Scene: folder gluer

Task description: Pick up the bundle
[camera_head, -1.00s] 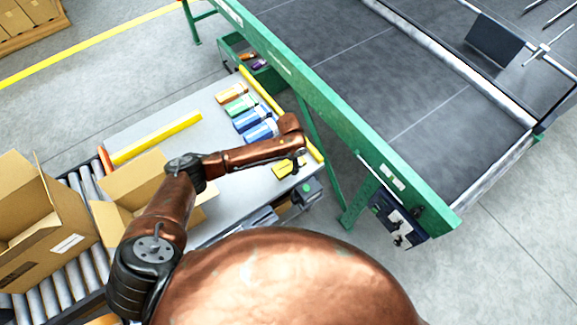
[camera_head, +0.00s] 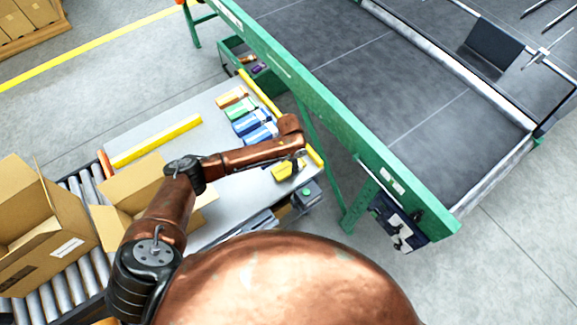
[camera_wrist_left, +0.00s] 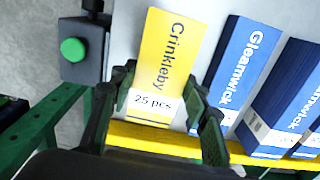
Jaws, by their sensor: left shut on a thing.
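The yellow bundle (camera_head: 283,173) lies at the near right end of the grey table, partly hidden by my left gripper (camera_head: 296,160). In the left wrist view the bundle (camera_wrist_left: 160,60) is labelled "Crinkleby" and "25 pcs". There my left gripper (camera_wrist_left: 155,105) has one finger on each side of the bundle's near end and is shut on it. I cannot tell any gap between bundle and table. My right gripper is not in view.
Blue "Gleamwick" bundles (camera_wrist_left: 243,70) stand close beside the right finger. A green bundle (camera_head: 240,109) and an orange bundle (camera_head: 231,97) lie farther along. A yellow rail (camera_head: 262,95) edges the table (camera_head: 150,125). A green-framed conveyor (camera_head: 330,115) stands to the right. Open cartons (camera_head: 75,225) stand left.

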